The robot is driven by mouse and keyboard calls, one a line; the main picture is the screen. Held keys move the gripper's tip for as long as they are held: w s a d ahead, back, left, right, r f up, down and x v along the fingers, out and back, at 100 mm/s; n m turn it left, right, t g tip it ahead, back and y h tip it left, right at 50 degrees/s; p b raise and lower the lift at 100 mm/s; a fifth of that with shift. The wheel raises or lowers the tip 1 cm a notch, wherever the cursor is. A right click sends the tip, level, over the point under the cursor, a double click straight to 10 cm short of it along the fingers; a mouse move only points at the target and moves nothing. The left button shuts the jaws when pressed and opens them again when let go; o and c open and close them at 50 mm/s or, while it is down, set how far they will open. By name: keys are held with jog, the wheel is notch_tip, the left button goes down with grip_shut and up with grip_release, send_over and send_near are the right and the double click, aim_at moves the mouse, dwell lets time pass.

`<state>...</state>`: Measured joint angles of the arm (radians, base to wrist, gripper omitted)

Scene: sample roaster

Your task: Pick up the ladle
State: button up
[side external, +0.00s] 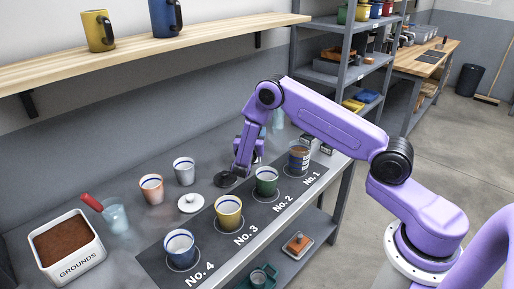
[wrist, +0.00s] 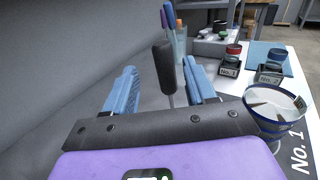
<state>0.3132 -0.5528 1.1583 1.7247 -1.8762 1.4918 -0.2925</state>
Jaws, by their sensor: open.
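In the wrist view, a dark handle (wrist: 163,62) with a thin metal stem, which looks like the ladle's, stands slightly tilted between the blue finger pads of my gripper (wrist: 159,72). Gaps show on both sides of it, so the jaws look open around it and not closed on it. Its lower end is hidden behind my gripper body. In the side view, my gripper (side external: 241,168) is low over the bench behind the green cup. A dark rounded piece (side external: 226,180) shows beside the fingers; I cannot tell whether it is part of the ladle.
The No. 1 cup (wrist: 275,108) is close on my gripper's right.

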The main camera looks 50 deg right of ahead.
jog(key=x, duration=0.4)
jog(key=shift+s+d+r, duration=0.25)
jog(key=shift+w+d, duration=0.3)
jog(key=shift+d, duration=0.05)
grip_shut()
jog(key=shift+r, duration=0.1)
